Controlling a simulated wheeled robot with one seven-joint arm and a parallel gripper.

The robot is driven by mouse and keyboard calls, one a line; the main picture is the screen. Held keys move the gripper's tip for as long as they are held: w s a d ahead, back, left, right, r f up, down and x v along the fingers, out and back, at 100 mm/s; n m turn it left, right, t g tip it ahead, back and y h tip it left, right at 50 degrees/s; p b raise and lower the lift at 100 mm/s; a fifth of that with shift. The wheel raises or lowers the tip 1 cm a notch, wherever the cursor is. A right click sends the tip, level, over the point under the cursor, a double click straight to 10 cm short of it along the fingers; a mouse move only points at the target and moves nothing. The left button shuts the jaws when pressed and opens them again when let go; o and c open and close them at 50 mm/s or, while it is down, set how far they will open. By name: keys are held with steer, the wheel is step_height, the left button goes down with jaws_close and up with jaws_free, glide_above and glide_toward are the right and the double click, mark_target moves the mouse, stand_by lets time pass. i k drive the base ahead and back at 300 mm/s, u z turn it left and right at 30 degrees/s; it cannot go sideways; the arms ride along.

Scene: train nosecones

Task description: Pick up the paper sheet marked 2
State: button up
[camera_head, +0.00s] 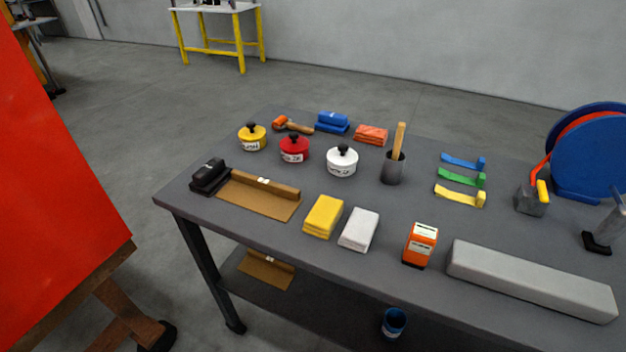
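A brown paper sheet (252,201) lies on the left part of the grey table, with its back edge rolled up and a small white label on the roll. A second brown sheet (266,273) with a small white label lies on the lower shelf, below the table's front left edge. The marks on both labels are too small to read, so I cannot tell which is sheet 2. My gripper is not in view.
Around the upper sheet stand a black block (209,177), a yellow cloth stack (323,216) and lidded yellow, red (294,150) and white pots. A red panel (50,200) on a wooden stand is at left. A blue cup (394,321) stands low under the table.

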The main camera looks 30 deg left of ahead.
mark_target(272, 200)
steer(key=z, duration=0.05)
steer(key=k, duration=1.9)
steer(key=u, duration=0.5)
steer(key=i, duration=1.9)
steer(key=z, duration=0.05)
